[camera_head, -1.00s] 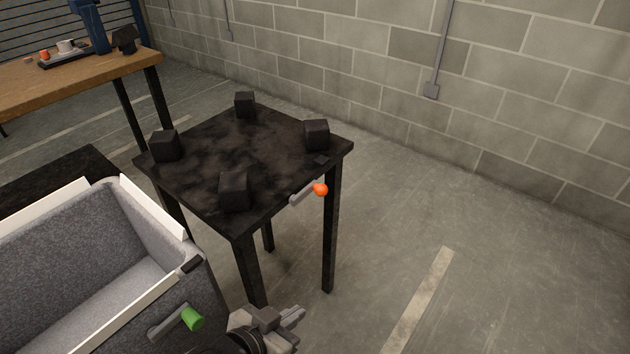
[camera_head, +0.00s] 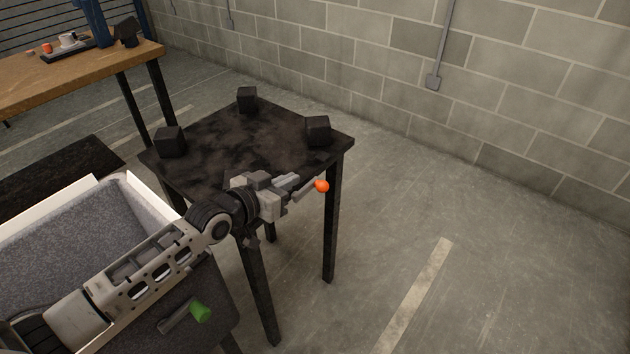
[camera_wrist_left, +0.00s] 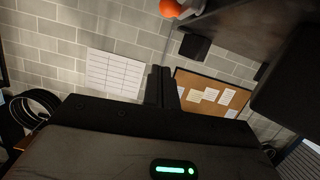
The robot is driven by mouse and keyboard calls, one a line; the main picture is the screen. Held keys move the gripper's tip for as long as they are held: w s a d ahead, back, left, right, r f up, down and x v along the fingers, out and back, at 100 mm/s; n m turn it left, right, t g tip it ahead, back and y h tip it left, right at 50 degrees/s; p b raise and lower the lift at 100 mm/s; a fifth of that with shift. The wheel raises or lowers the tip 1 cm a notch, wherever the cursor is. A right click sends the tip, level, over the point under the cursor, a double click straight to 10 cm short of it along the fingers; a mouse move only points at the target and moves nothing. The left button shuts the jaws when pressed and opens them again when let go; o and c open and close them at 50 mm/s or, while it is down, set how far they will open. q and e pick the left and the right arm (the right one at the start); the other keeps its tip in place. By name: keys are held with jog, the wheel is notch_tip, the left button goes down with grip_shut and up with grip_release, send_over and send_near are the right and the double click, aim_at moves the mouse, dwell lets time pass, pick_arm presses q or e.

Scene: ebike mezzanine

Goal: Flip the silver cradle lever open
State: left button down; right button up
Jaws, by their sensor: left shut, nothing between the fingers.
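The silver cradle lever (camera_head: 313,189) is on the front right side of the black four-posted stand (camera_head: 270,140). Its round orange knob (camera_head: 322,186) shows clearly, but most of its bar is hidden behind my left gripper. My left gripper (camera_head: 303,184) is shut and empty, with its fingertips close to the lever just left of the knob; I cannot tell whether they touch. In the left wrist view the shut fingers (camera_wrist_left: 160,86) point up, and the orange knob (camera_wrist_left: 169,8) is at the top edge. My right gripper is out of view.
A grey-lined bin (camera_head: 130,188) with a white rim stands at lower left, below my left arm. A wooden workbench (camera_head: 70,75) is at upper left. The floor on the right is clear.

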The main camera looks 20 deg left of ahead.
pick_arm(q)
jog(key=b, duration=0.1)
send_over(316, 182)
jog(key=s, duration=0.2)
notch_tip(316, 182, down, 2)
jog(key=f, duration=0.2)
jog(key=shift+s+d+f+b, duration=0.1)
jog(key=shift+d+f+b, duration=0.1)
jog(key=shift+f+b, duration=0.2)
jog(key=shift+f, duration=0.65)
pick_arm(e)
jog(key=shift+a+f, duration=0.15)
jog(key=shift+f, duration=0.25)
pick_arm(q)
jog(key=shift+d, duration=0.15)
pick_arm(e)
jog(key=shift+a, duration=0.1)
